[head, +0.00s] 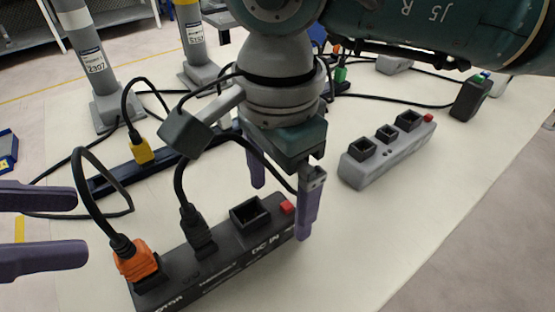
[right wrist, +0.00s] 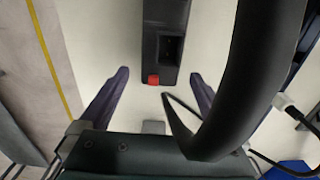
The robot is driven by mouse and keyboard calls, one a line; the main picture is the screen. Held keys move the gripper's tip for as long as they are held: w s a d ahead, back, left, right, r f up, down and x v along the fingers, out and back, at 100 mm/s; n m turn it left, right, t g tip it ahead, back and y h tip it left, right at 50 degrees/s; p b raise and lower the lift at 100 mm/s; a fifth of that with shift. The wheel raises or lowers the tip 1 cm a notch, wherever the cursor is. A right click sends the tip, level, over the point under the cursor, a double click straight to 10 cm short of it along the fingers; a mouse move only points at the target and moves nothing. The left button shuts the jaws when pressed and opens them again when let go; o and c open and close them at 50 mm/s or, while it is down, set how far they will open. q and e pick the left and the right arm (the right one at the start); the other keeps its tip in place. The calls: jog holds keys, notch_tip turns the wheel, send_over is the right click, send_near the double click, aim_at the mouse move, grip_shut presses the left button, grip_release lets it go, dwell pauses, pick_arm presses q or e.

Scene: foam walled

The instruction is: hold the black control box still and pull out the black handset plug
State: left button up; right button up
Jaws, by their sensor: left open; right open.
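The black control box (head: 232,272) lies on the table at the bottom of the head view. An orange plug (head: 137,262) sits in its near-left socket, and a black plug (head: 201,238) with a black cable sits in the middle one. The socket by the "DC IN" marking is empty. My right gripper (head: 280,212) is open, its purple fingers on either side of the box's red-button end. The right wrist view shows the box end (right wrist: 165,45) between the open fingers, with gaps at both sides. My left gripper (head: 82,228) is open and empty at the left edge, apart from the box.
A grey box (head: 388,155) with empty sockets and a red button stands to the right. A dark blue strip with a yellow plug (head: 142,150) lies behind. Grey posts (head: 115,100) stand at the back left. Black cables cross the table; a cable looms close in the right wrist view.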

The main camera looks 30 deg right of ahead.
aim_at(279, 208)
jog(key=shift+f, duration=1.75)
